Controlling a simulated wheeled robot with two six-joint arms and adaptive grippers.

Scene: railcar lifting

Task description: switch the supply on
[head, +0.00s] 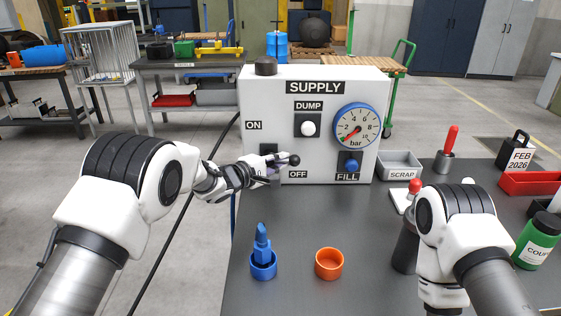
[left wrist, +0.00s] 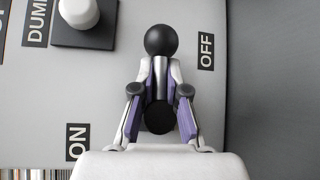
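The white supply box (head: 250,95) stands on the dark bench, with an ON label (head: 254,125) at upper left and an OFF label (head: 298,174) at lower right of its lever. The lever's black ball knob (head: 294,160) lies by the OFF label; in the left wrist view the knob (left wrist: 160,40) tops a short silver shaft (left wrist: 160,75). My left gripper (head: 272,165) is at the lever; its fingers (left wrist: 160,82) lie on both sides of the shaft and look shut on it, just behind the knob. My right gripper is not visible.
The box also carries a white DUMP knob (head: 308,129), a blue FILL knob (head: 351,163) and a gauge (head: 358,127). A blue cup (head: 263,268) and an orange cup (head: 329,264) stand in front. A scrap tray (head: 400,162) sits right of the box.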

